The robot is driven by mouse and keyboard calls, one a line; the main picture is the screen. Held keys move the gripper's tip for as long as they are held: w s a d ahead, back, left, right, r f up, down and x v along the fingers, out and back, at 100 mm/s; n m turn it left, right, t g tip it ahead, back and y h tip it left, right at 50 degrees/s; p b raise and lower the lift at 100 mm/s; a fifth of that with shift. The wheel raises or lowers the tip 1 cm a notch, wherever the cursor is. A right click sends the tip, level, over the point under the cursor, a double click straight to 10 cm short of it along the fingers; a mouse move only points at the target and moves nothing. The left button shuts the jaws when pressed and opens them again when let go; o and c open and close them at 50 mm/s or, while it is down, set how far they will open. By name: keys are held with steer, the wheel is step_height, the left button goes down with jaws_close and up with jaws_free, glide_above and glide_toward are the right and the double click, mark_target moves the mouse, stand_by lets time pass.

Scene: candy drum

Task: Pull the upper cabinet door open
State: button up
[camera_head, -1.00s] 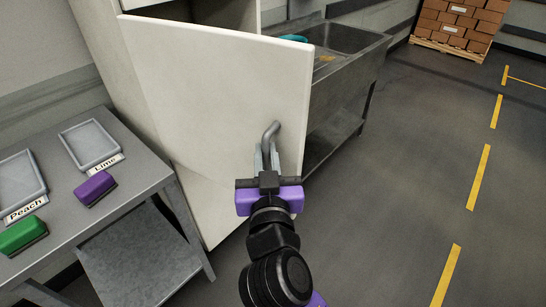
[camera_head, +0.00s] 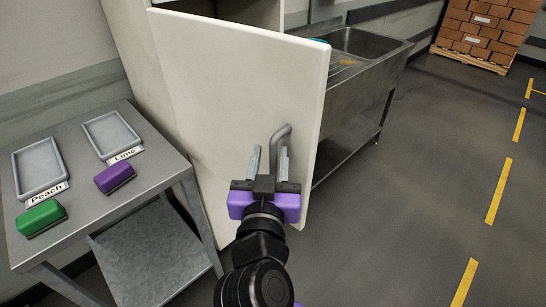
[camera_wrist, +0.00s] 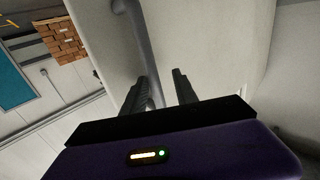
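The upper cabinet door (camera_head: 235,90) is a large cream panel standing ajar, swung out from the cabinet (camera_head: 130,50); part of the inside shows above its top edge. A grey bent-bar handle (camera_head: 280,133) is near the door's free right edge. My gripper (camera_head: 270,158) is at the handle with its two fingers spread apart. In the wrist view the handle (camera_wrist: 138,40) runs down close to the left finger, and its lower end shows between the fingers. Whether a finger touches it I cannot tell.
A metal table (camera_head: 130,195) at left holds two grey trays, labelled Peach and Lime, a green block (camera_head: 40,217) and a purple block (camera_head: 114,178). A steel sink (camera_head: 365,45) stands behind the door. The floor at right is clear; stacked boxes (camera_head: 485,30) stand far back.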

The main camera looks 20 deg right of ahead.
steer(key=shift+s+d, duration=0.1)
steer(key=shift+s, duration=0.05)
steer(key=b+v, duration=0.1)
steer(key=v, duration=0.6)
steer(key=shift+s+a+b, duration=0.2)
steer(key=shift+s+b, duration=0.1)
stand_by(0.3)
